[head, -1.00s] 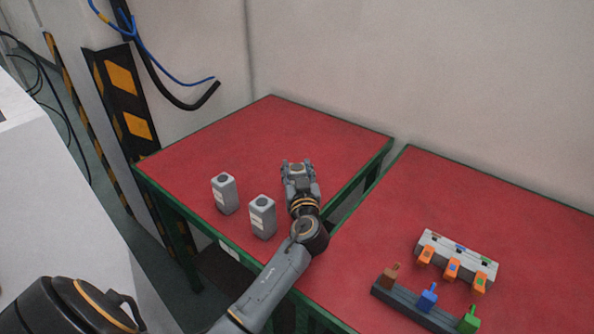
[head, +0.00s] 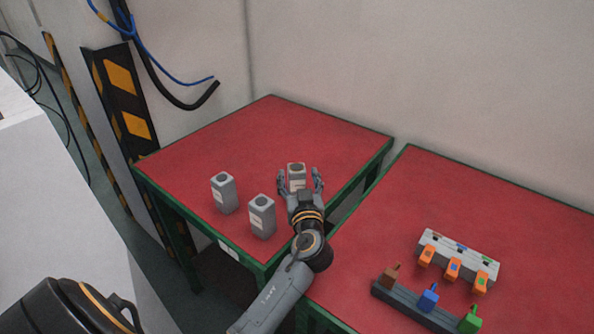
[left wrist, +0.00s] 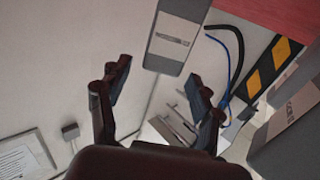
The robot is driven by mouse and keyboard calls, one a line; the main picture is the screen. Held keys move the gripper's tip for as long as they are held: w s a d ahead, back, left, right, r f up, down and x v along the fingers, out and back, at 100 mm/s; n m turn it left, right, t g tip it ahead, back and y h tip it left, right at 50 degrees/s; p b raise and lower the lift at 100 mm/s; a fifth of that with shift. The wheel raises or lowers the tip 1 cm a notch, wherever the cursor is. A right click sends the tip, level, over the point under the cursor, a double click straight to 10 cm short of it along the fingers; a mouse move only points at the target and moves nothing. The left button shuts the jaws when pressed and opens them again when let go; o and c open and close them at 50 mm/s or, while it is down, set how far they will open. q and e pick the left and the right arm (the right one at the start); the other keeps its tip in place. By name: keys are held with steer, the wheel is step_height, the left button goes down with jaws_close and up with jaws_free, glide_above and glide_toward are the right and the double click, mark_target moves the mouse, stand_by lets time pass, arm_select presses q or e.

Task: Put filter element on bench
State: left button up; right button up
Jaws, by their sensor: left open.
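Three grey block-shaped filter elements with round dark tops stand upright on the red left bench (head: 270,135). One filter element (head: 296,170) is just beyond my left gripper (head: 297,182). The second (head: 262,217) and third (head: 224,193) stand to the left of the gripper. My left gripper is open, its fingers spread on both sides of the nearest element's lower part. In the left wrist view the open fingers (left wrist: 158,95) have nothing between them, and the element (left wrist: 178,38) is ahead of them. My right gripper is out of view.
A second red bench (head: 365,265) on the right holds a grey block with orange clips (head: 458,258) and a dark rail (head: 415,305) with coloured pieces. A gap separates the benches. The left bench's back is clear. A wall stands behind.

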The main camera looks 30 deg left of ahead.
arm_select(q)
steer(key=b+v, duration=0.1)
steer(key=v, duration=0.7)
steer(key=shift+d+r, duration=0.1)
steer(key=shift+r, duration=0.05)
